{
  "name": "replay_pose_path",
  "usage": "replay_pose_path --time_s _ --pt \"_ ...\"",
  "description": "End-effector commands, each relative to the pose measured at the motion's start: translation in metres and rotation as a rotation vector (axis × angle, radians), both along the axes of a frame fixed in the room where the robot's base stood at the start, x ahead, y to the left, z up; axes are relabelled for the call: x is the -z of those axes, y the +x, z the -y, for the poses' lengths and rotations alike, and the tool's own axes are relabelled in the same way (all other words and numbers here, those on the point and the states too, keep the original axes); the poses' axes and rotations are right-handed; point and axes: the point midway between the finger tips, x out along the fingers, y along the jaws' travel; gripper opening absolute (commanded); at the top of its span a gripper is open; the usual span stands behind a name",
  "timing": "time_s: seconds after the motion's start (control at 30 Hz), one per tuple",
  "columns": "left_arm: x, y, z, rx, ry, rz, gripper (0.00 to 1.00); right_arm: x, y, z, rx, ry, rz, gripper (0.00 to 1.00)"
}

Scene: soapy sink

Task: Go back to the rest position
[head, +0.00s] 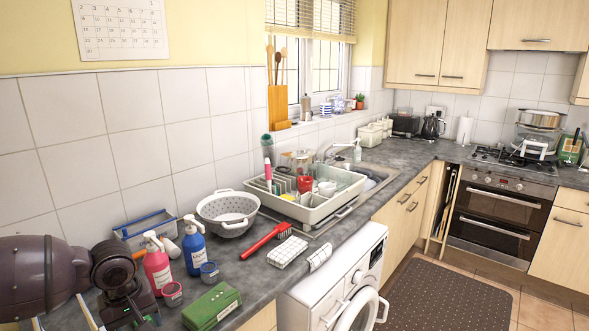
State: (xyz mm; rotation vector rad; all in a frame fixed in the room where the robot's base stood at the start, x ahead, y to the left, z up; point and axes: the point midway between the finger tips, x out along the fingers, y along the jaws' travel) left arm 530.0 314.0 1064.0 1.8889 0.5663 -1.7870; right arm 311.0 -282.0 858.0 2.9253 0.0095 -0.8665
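My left arm comes in at the lower left corner. Its dark wrist and gripper (124,305) hang over the near left end of the grey worktop (345,190), left of the pink bottle (158,268). The fingertips are cut off or hidden at the bottom edge, so I cannot tell whether they are open or shut. My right gripper is not in view.
Near my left gripper stand a blue bottle (194,248), small jars, a green box (211,308) and a blue-rimmed container (146,226). Further along are a colander (228,212), a red brush (262,242) and a dish rack (312,207). The floor mat (450,300) is clear.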

Motion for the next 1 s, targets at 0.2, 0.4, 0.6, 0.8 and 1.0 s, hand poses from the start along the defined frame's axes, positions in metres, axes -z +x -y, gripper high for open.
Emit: replay_pose_path --time_s 0.2,0.4,0.6,0.8,1.0 --pt "-0.020 0.041 0.014 0.390 0.029 0.260 0.68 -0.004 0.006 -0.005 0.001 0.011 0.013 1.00" --pt "-0.051 0.080 0.073 0.820 0.076 0.602 0.68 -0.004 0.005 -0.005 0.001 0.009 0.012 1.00" --pt "-0.054 0.085 0.139 1.156 0.138 0.954 0.68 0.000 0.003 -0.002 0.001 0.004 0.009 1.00" --pt "-0.045 0.071 0.171 1.275 0.227 1.212 0.68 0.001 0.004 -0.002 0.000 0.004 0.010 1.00" --pt "-0.026 0.052 0.173 1.256 0.337 1.365 0.68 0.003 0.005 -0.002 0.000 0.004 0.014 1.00"
